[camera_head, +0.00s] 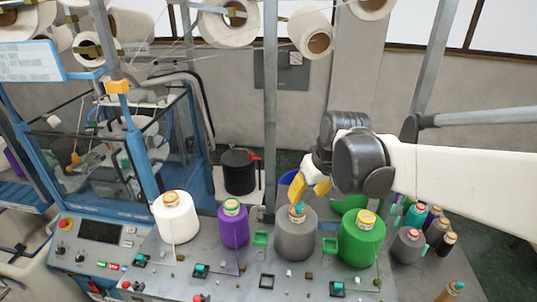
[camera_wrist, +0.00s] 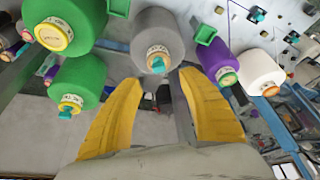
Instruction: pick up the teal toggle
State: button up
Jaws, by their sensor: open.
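A small teal piece (camera_head: 298,209) sits on the top of a grey yarn cone (camera_head: 295,236); in the wrist view this teal piece (camera_wrist: 157,64) shows on the cone's end, between the fingertips. Teal toggles on black bases also stand on the machine top, such as the left toggle (camera_head: 139,261), the middle toggle (camera_head: 200,270) and the right toggle (camera_head: 337,288). I cannot tell which one the task names. My gripper (camera_head: 308,190) has yellow fingers and is just above the grey cone. In the wrist view my gripper (camera_wrist: 158,78) is open and empty.
A white cone (camera_head: 176,220) and a purple cone (camera_head: 233,228) stand left of the grey one. A green cone (camera_head: 361,241) stands close on its right. Smaller spools crowd the right end. A metal post (camera_head: 270,110) rises behind.

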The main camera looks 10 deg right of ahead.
aim_at(300, 205)
jog(key=x, duration=0.4)
jog(key=shift+w+f, duration=0.15)
jog(key=shift+w, duration=0.3)
jog(key=shift+f+p, duration=0.25)
jog(key=shift+p, duration=0.05)
jog(key=x, duration=0.4)
jog(key=shift+w+d, duration=0.1)
jog(key=shift+w, duration=0.1)
jog(key=shift+s+r, duration=0.15)
jog(key=shift+s, duration=0.2)
jog(key=shift+c, duration=1.1)
jog(key=c, duration=0.6)
